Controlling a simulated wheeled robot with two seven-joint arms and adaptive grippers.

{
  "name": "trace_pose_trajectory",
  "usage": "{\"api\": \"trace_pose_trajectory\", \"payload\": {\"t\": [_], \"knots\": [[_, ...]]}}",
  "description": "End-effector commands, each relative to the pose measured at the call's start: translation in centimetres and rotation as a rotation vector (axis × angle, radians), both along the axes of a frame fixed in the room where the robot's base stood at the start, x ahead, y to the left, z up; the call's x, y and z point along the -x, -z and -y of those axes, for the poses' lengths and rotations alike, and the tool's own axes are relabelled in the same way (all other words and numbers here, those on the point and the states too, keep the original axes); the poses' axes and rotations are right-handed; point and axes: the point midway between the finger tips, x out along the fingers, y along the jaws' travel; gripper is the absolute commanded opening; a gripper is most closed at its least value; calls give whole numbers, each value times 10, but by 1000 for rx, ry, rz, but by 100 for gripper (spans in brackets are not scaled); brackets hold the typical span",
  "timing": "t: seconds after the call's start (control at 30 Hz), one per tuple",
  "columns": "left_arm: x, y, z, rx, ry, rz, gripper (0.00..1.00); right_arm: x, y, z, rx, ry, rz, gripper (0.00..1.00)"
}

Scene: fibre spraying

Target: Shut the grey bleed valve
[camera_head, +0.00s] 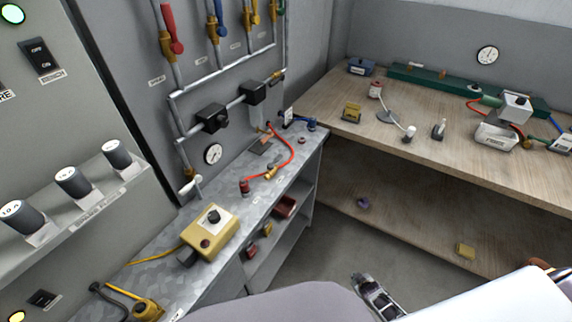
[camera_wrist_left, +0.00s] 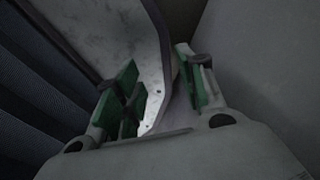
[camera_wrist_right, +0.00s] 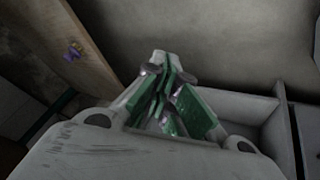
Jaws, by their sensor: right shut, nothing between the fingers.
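The grey bleed valve appears to be the pale grey lever fitting (camera_head: 191,185) at the lower end of the wall pipework, just above the metal bench. Its lever slants; I cannot tell its exact setting. My right gripper (camera_head: 366,287) is low over the floor, far to the right of that valve, and its fingers are shut and empty. It also shows in the right wrist view (camera_wrist_right: 167,65). My left gripper (camera_wrist_left: 158,75) shows only in the left wrist view, fingers apart, with a pale curved surface behind them. The valve is in neither wrist view.
Red (camera_head: 171,28) and blue (camera_head: 214,25) levers hang above. A wooden table (camera_head: 440,160) stands at right. Floor between is clear.

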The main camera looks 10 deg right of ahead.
Motion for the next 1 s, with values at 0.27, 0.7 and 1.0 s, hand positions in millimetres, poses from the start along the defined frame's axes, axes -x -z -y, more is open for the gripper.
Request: {"api": "trace_pose_trajectory", "payload": {"t": [0.27,0.7,1.0], "knots": [[0,1,0,0,0,0,40,-96,-78,25,104,-112,220,0],[0,2,0,0,0,0,40,-209,-229,33,302,-346,571,0],[0,2,0,0,0,0,40,-253,-339,9,455,-553,800,0]]}}
